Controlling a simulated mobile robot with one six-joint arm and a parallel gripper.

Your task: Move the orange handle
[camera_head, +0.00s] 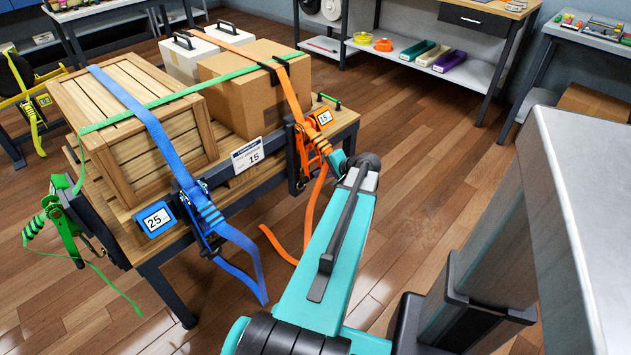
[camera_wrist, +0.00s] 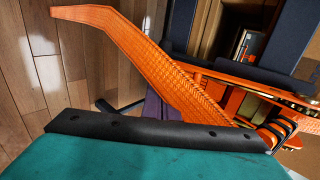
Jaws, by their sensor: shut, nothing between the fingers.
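The orange handle (camera_head: 321,140) is part of the orange ratchet on the front edge of the wooden cart, beside a label reading 15. In the wrist view, orange metal ratchet parts (camera_wrist: 245,95) show at the right, partly cut off by the frame. The loose orange strap (camera_wrist: 130,50) runs across the wrist view and hangs to the floor in the head view. My gripper (camera_head: 338,160) is close beside the orange ratchet, mostly hidden by my arm. It is shut and empty; its dark edge fills the lower wrist view. Whether it touches the handle cannot be told.
A blue ratchet (camera_head: 199,220) and a green ratchet (camera_head: 66,222) sit farther left on the cart (camera_head: 155,262). A wooden crate (camera_head: 135,110) and a cardboard box (camera_head: 252,85) stand on it. A grey counter (camera_head: 590,200) is at the right. Floor between cart and back bench is clear.

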